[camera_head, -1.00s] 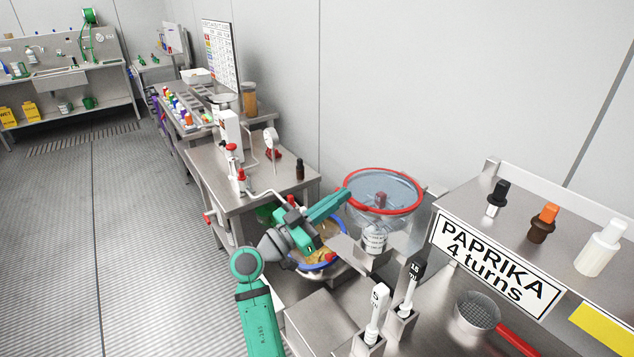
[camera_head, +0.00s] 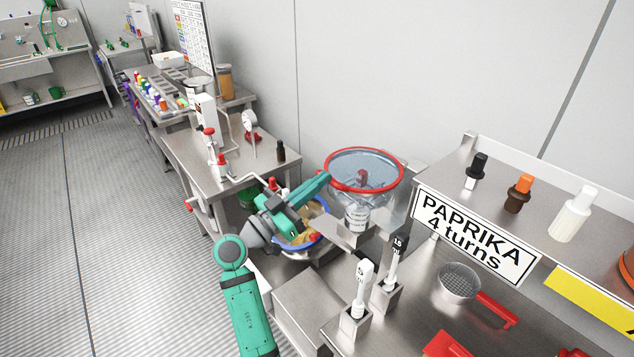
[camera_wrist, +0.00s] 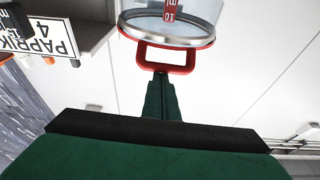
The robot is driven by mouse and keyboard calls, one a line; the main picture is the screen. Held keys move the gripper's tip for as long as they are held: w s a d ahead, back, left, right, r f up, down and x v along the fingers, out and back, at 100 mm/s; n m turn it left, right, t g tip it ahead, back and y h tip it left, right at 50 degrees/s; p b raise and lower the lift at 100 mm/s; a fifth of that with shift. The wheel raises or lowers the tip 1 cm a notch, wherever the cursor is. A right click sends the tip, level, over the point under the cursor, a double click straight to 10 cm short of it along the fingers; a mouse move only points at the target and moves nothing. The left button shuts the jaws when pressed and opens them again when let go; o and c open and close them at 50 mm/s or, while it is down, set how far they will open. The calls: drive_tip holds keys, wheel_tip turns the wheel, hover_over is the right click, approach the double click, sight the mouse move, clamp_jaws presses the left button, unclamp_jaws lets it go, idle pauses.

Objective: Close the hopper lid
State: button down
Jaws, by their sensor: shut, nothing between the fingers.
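The hopper (camera_head: 352,196) is a clear round bowl at the middle right of the head view, with a red ring (camera_head: 402,181) around its top. I cannot tell a separate lid from this ring. In the wrist view the hopper wall (camera_wrist: 203,13) shows at the top, with a metal rim and a red loop handle (camera_wrist: 190,66). My gripper (camera_head: 325,178) is shut and empty at the left edge of the red ring. In the wrist view its fingertips (camera_wrist: 160,76) are at the red loop, seemingly touching or very near it.
A blue-rimmed bowl (camera_head: 325,220) with yellowish contents sits below my gripper. The PAPRIKA sign (camera_head: 472,236) and a shelf with bottles (camera_head: 572,215) are to the right. A steel table (camera_head: 190,155) stands behind left.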

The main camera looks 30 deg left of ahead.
drive_tip(key=r+v, duration=0.1)
drive_tip(key=v, duration=0.8)
drive_tip(key=shift+s+r, duration=0.15)
drive_tip(key=shift+s, duration=0.3)
